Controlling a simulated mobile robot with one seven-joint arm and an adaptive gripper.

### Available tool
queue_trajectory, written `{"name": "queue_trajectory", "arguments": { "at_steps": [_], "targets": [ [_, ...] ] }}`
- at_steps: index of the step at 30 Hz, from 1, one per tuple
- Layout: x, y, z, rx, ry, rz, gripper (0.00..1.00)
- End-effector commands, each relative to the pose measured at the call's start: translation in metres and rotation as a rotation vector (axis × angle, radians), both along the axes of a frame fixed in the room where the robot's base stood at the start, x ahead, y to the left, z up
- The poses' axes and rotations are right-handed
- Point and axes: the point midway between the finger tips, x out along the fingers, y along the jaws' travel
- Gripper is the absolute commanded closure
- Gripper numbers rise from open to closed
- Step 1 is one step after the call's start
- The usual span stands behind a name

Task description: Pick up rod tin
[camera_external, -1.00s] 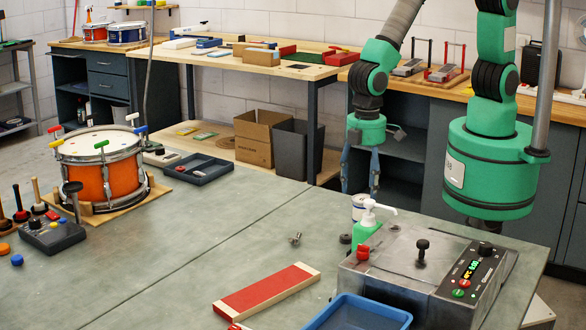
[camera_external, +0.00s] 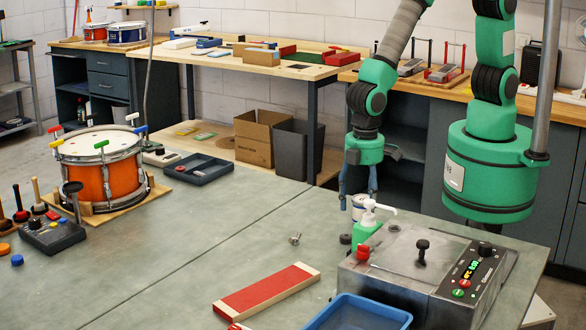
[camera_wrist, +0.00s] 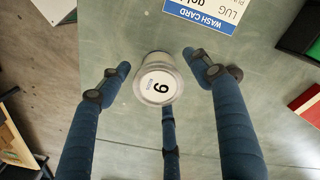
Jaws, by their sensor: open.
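The rod tin appears to be the small round white tin (camera_wrist: 157,84) marked with a 9 in the wrist view. It stands upright on the grey-green bench top (camera_wrist: 240,125). In the external view the tin (camera_external: 359,204) is behind the green pump bottle (camera_external: 367,234), which partly hides it. My gripper (camera_external: 358,204) points straight down over the tin, its fingers just around or above it. In the wrist view my gripper (camera_wrist: 160,82) is open, with blue fingers spread on both sides of the tin and a third below it. I see no finger touching the tin.
A metal box with a control panel (camera_external: 474,268) stands near the tin, with a blue tray (camera_external: 355,312) in front. A red-topped block (camera_external: 266,290) lies on the bench. A wash card (camera_wrist: 205,10) shows beyond the tin.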

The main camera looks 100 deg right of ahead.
Motion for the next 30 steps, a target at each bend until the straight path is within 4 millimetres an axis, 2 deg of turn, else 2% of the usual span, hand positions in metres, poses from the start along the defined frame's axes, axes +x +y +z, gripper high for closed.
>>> {"name": "queue_trajectory", "arguments": {
  "at_steps": [8,11,16,30],
  "targets": [
    [-0.0001,0.0000,0.0001,0.000,0.000,0.000,0.36],
    [-0.0001,0.0000,0.0001,0.000,0.000,0.000,0.52],
    [-0.0001,0.0000,0.0002,0.000,0.000,0.000,0.85],
    [0.0002,0.0000,0.0021,0.000,-0.001,0.000,0.86]
  ]
}}
